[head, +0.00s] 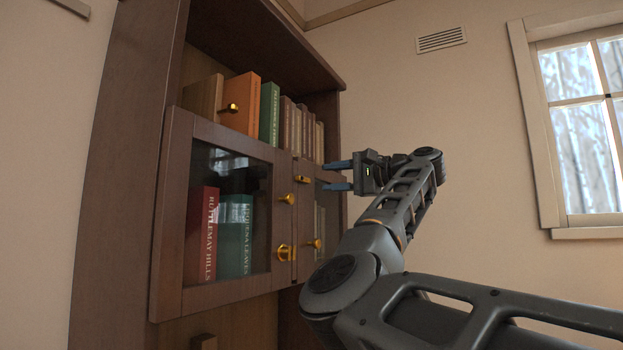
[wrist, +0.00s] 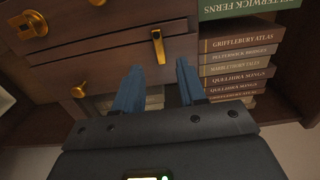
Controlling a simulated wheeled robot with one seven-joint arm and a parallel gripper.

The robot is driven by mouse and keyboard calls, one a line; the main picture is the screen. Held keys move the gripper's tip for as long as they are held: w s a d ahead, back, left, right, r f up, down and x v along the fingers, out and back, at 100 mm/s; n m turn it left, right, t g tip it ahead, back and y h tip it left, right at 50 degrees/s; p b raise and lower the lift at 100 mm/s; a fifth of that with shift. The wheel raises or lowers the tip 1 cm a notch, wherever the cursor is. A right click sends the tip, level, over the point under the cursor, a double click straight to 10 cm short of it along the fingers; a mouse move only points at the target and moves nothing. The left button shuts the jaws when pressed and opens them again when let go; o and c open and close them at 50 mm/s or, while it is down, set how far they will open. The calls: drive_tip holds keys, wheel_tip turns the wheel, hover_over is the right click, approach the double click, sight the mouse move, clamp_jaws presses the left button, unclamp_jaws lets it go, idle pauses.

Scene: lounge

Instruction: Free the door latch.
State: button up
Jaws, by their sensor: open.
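The door latch (head: 302,179) is a small brass piece on the wooden frame of the cabinet door, near the door's upper right corner. In the wrist view the latch (wrist: 158,46) hangs lengthwise just beyond the fingertips, between their lines. My gripper (head: 328,176) is open and empty, with its blue fingers pointing left toward the latch. A short gap seems to remain between them. In the wrist view the gripper (wrist: 160,68) has its fingers spread apart. The glass door (head: 235,265) looks closed.
Brass knobs (head: 287,198) and (head: 316,243), and a plated brass catch (head: 286,252), sit near the latch. Books stand on the open shelf above, including an orange one (head: 241,90). The wall and window (head: 585,130) are to the right, with open room between.

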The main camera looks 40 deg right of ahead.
sight(307, 180)
drive_tip(key=p+x, duration=0.1)
drive_tip(key=x, duration=0.4)
drive_tip(key=shift+w+a+p, duration=0.1)
drive_tip(key=shift+w+p, duration=0.2)
drive_tip(key=shift+w, duration=0.1)
clamp_jaws()
